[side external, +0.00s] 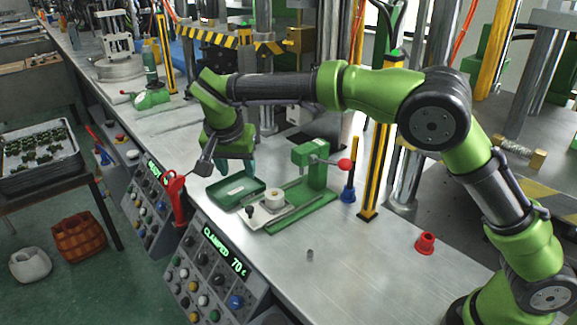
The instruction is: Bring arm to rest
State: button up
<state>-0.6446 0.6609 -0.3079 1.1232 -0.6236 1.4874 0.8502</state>
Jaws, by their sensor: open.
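My green and black arm reaches from the lower right across the metal bench (345,265) to the left. My gripper (236,168) points down above the bench, over the far side of a green tray (228,190). Its fingers are partly hidden, and I see nothing held between them. It looks apart from the tray. A green clamp fixture with a red-knobbed handle (315,170) stands just right of the gripper.
A panel reads "CLAMPED 70" (222,250). The front right of the bench is mostly clear.

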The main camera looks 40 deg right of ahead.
jog(key=s+d+r+n+t+y, duration=0.1)
jog(key=s+d, duration=0.4)
jog(key=s, duration=0.4)
jog(key=s+d+r+n+t+y, duration=0.1)
jog(key=s+d, duration=0.3)
jog(key=s, duration=0.5)
jog(key=s+d+r+n+t+y, duration=0.2)
jog(key=s+d, duration=0.3)
jog(key=s, duration=0.4)
jog(key=shift+s+d+r+n+y, duration=0.3)
jog(key=shift+s+n+y, duration=0.1)
jog(key=shift+n+y, duration=0.3)
